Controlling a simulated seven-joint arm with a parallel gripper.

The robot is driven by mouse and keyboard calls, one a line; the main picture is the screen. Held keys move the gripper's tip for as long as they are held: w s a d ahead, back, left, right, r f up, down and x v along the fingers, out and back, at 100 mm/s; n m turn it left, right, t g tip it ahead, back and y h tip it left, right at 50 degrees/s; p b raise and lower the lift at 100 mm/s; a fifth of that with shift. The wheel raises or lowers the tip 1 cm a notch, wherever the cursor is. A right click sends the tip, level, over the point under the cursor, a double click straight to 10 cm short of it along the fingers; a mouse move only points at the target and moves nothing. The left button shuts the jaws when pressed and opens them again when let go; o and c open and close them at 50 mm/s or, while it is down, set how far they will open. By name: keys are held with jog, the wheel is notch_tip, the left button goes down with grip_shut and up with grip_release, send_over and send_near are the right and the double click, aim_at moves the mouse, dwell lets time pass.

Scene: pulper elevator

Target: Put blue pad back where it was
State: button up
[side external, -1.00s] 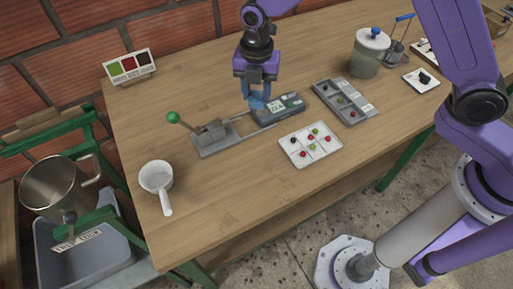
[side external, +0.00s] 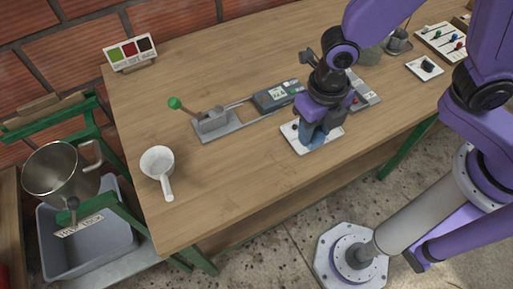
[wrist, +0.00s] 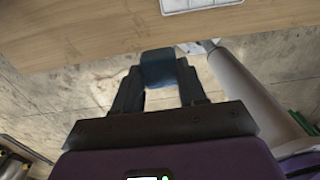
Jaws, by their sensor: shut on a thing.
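My gripper (side external: 311,142) is shut on the blue pad, which shows as a blue block (wrist: 158,68) between the fingertips in the wrist view. In the side view my gripper points down in front of the white sorting tray and hides much of it. The pad is mostly hidden there behind the fingers and cannot be told clearly from them. I cannot tell how high the pad is held. In the wrist view the pad appears over the floor past the table edge.
The white tray (side external: 291,131) also shows at the top of the wrist view (wrist: 198,4). A grey scale-like device (side external: 277,97) and a green-knobbed lever press (side external: 215,122) stand to the left. A white scoop (side external: 157,163) lies near the left front.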

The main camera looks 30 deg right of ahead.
jog(key=w+a+f, duration=0.8)
jog(key=shift+w+f, duration=0.15)
jog(key=shift+f, duration=0.05)
jog(key=shift+w+a+f, duration=0.15)
jog(key=shift+f, duration=0.85)
jog(key=shift+w+a+f, duration=0.1)
jog(key=shift+f, duration=0.85)
jog(key=shift+f, duration=0.15)
jog(key=o, duration=0.9)
jog(key=shift+o, duration=0.2)
